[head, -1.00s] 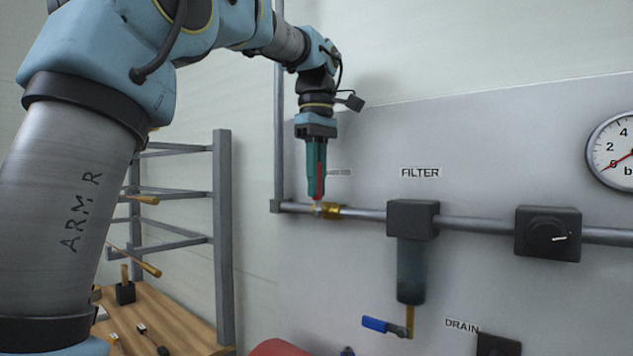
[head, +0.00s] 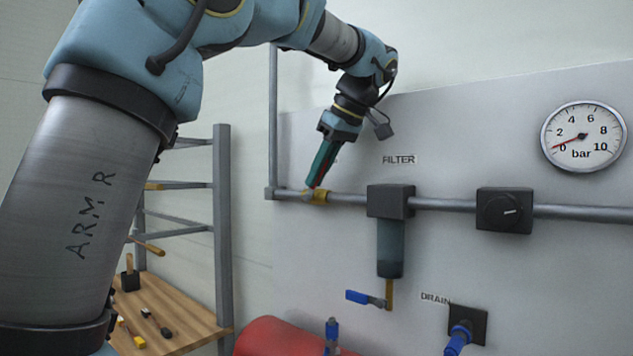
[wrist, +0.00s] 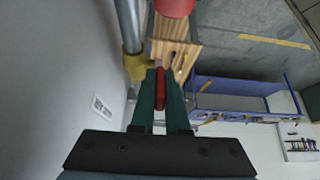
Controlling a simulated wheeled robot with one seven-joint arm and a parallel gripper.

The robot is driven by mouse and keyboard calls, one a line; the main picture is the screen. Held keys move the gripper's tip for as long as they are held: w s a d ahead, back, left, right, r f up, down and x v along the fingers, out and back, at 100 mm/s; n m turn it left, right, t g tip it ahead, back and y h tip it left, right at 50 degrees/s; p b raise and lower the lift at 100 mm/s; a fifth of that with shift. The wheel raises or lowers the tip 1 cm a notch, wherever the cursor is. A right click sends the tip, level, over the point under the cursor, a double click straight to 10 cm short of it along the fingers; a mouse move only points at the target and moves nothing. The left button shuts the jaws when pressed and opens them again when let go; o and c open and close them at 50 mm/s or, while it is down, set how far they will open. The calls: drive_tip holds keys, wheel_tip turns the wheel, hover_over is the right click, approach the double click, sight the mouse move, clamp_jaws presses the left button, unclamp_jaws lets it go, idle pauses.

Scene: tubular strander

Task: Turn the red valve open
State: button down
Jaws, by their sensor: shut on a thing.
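The red valve's brass body (head: 314,197) sits on the grey pipe at the left of the panel. Its red handle (head: 320,180) shows only as a strip between my green fingers. My gripper (head: 318,178) is shut on this handle and leans up to the right from the valve. In the wrist view, the red handle (wrist: 160,88) lies between the two fingers (wrist: 161,98). The brass body (wrist: 137,66) is just left of the fingertips there. Most of the handle is hidden by the fingers in the head view.
A filter (head: 390,245), a dark knob box (head: 504,210) and a gauge (head: 582,137) with its needle near 0 are to the right. A blue drain handle (head: 370,298) hangs below the filter. A red tank (head: 270,338) and wooden bench (head: 190,315) stand below.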

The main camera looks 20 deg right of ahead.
drive_tip(key=t+b, duration=0.1)
drive_tip(key=b, duration=0.1)
drive_tip(key=s+f+t+y+b, duration=0.1)
drive_tip(key=shift+d+f+b, duration=0.25)
drive_tip(key=shift+d+b, duration=0.1)
drive_tip(key=shift+b, duration=0.05)
drive_tip(key=shift+s+t+y+b, duration=0.2)
drive_tip(key=shift+t+y+b, duration=0.2)
drive_tip(key=shift+t+b, duration=0.25)
drive_tip(key=c, duration=0.9)
unclamp_jaws()
drive_tip(key=v, duration=1.1)
drive_tip(key=shift+f+b, duration=0.15)
drive_tip(key=shift+b, duration=0.15)
drive_tip(key=shift+c, duration=0.3)
